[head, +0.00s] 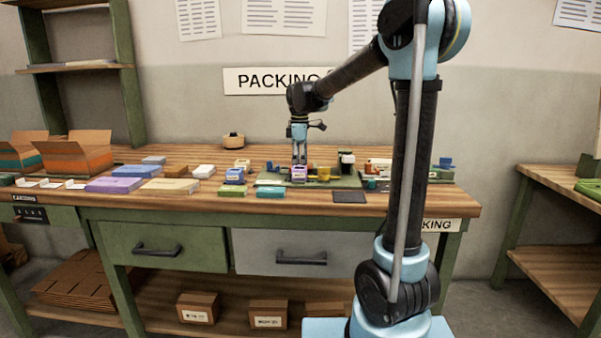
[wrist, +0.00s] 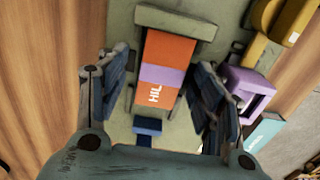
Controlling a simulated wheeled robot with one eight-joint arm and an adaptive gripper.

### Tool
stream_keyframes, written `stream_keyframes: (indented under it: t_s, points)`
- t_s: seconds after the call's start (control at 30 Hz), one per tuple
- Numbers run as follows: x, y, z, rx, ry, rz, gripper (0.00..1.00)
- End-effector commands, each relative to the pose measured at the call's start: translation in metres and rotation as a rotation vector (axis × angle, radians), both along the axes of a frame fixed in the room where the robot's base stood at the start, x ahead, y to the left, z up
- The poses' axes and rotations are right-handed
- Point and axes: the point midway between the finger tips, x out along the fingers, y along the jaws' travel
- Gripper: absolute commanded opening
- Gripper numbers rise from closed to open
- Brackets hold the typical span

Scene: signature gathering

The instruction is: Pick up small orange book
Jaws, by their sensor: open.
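The small orange book (wrist: 168,55), with a purple band and white letters "HIL", shows in the wrist view on a grey-green holder (wrist: 182,22) with a raised bar at its far end. My gripper (wrist: 162,78) is open, with one finger on each side of the book. I cannot tell whether the fingers touch it or how far above it they are. In the head view my gripper (head: 299,158) points down over the green tray (head: 268,180) on the workbench. I cannot make out the orange book there.
A purple item (wrist: 236,82) and a yellow item (wrist: 295,25) stand close to the right finger. A blue piece (wrist: 148,126) lies at the book's near end. In the head view, small boxes crowd the workbench (head: 400,204), with open cartons (head: 75,152) at left.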

Motion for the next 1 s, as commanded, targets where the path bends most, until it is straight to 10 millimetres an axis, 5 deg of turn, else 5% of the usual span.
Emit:
stream_keyframes:
  t_s: [0.07,0.3,0.67,1.0]
  points:
    - [0.0,0.0,0.0,0.0,0.0,0.0,0.61]
    - [0.0,0.001,0.0,0.0,0.0,0.001,0.13]
    - [0.0,0.002,0.003,0.0,0.0,0.002,0.13]
    - [-0.001,0.001,0.052,0.0,0.0,0.002,0.13]
